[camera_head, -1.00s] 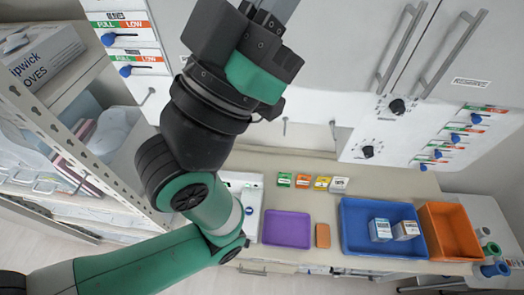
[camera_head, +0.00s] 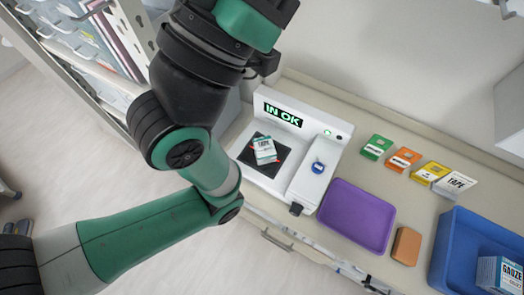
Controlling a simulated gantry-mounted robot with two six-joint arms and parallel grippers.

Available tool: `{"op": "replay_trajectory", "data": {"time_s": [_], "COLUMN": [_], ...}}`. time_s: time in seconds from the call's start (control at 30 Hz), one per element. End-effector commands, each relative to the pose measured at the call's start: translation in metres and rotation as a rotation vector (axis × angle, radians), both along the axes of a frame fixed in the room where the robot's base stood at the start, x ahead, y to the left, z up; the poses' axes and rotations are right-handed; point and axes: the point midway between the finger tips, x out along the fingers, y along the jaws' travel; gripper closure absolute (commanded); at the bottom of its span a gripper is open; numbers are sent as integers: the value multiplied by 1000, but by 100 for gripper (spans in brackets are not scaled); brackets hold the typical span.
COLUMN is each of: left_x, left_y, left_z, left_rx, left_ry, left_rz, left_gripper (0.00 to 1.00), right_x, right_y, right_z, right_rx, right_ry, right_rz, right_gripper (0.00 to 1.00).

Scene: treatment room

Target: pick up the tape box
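A small white box with dark lettering that seems to read TAPE (camera_head: 265,150) lies tilted on the black pad (camera_head: 246,158) of a white device (camera_head: 318,150). The device's screen (camera_head: 283,114) reads IN OK in green. A white card labelled TAPE (camera_head: 457,184) stands at the right end of a row of coloured cards. My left arm crosses the left side, and its wrist runs out of the top of the picture, so the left gripper's fingers are out of view. My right gripper is not in view.
A purple tray (camera_head: 356,214) is empty on the counter. An orange-brown block (camera_head: 406,245) lies beside it. A blue bin (camera_head: 470,240) at right holds a gauze box (camera_head: 497,273). Green (camera_head: 377,147), orange (camera_head: 402,159) and yellow (camera_head: 431,172) cards stand along the back. Shelving is at upper left.

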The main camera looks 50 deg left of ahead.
Motion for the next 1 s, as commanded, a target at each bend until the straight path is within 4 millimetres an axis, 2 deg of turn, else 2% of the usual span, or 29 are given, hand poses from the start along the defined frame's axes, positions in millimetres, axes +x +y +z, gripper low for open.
{"op": "replay_trajectory", "data": {"time_s": [0.47,1.0], "left_x": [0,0], "left_y": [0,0], "left_z": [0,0], "left_rx": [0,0], "left_ry": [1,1], "left_rz": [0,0], "left_gripper": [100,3], "right_x": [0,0], "right_y": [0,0], "right_z": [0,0], "right_rx": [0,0], "right_ry": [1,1], "right_rz": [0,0], "right_gripper": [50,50]}}
